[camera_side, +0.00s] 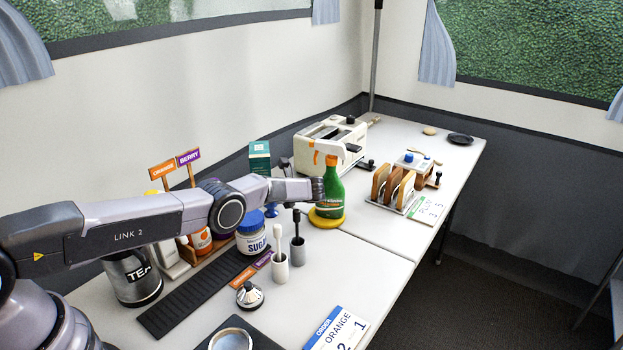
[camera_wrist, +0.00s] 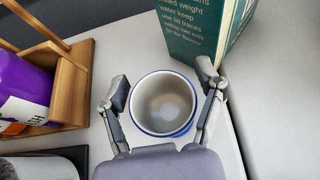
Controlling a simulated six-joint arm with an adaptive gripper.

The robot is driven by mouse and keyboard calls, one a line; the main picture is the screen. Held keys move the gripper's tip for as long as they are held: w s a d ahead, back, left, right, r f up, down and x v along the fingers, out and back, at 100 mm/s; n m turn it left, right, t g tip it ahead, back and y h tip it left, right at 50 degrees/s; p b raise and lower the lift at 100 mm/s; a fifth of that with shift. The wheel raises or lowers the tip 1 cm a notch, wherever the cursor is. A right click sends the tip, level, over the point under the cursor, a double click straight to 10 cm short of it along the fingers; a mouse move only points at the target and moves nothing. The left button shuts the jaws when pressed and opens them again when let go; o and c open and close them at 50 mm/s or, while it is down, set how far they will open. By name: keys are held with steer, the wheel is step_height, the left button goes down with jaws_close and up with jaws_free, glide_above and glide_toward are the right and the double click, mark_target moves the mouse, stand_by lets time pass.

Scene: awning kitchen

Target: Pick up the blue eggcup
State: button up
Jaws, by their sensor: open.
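The blue eggcup (camera_wrist: 163,104) stands upright on the white table in the wrist view, seen from above. It has a blue rim and outside and a pale, empty-looking inside. My gripper (camera_wrist: 162,88) is open, with one finger left of the cup and one right of it. Small gaps show between the fingers and the rim; I cannot tell how far the fingertips are above the table. In the side view a small blue piece of the eggcup (camera_side: 271,211) shows below my forearm, which hides most of my gripper.
A teal box (camera_wrist: 200,30) stands just behind the eggcup, close to the right finger. A wooden rack (camera_wrist: 72,85) with a purple bottle (camera_wrist: 22,92) is at the left. A sugar jar (camera_side: 251,236) and a green bottle (camera_side: 333,190) stand near my arm in the side view.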

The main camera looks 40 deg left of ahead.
steer(key=c, duration=1.1)
steer(key=shift+c, duration=0.3)
steer(key=shift+r, duration=0.15)
